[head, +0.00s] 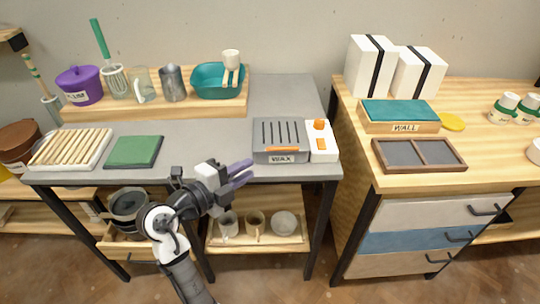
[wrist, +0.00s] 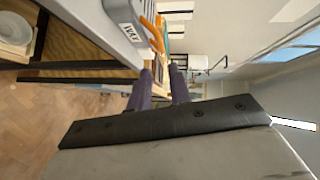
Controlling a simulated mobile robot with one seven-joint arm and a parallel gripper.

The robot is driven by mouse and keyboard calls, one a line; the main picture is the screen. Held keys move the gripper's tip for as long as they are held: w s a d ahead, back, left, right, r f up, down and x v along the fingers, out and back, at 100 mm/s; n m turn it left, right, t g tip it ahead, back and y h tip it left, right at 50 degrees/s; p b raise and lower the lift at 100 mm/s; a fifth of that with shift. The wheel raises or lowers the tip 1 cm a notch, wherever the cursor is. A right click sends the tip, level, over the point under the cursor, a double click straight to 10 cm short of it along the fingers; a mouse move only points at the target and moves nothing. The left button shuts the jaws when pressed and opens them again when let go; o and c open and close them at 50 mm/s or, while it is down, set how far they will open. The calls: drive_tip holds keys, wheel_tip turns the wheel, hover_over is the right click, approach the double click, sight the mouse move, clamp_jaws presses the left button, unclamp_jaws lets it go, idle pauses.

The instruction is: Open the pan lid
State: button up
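The wax pan (head: 281,157) is a grey box with a "WAX" label, near the front right edge of the grey table. Its grey lid (head: 280,132) has dark slots and lies flat and closed, with an orange handle (head: 283,149) along its front. A white panel with an orange knob (head: 320,125) adjoins its right side. My gripper (head: 250,168) has purple fingers held apart with nothing between them, in front and left of the pan. In the wrist view, the fingers (wrist: 160,74) point past the pan's labelled front (wrist: 127,25), and the orange handle (wrist: 153,32) lies just beyond the fingertips.
A green pad (head: 134,152) and a slatted white tray (head: 71,149) lie on the table's left. A wooden riser (head: 150,114) behind holds a purple pot, mugs and a teal basin. A wooden cabinet (head: 440,158) stands to the right.

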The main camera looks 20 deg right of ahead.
sight(283, 148)
drive_tip(key=p+x, duration=0.4)
drive_tip(key=x, duration=0.9)
drive_tip(key=shift+w+d, duration=0.25)
clamp_jaws()
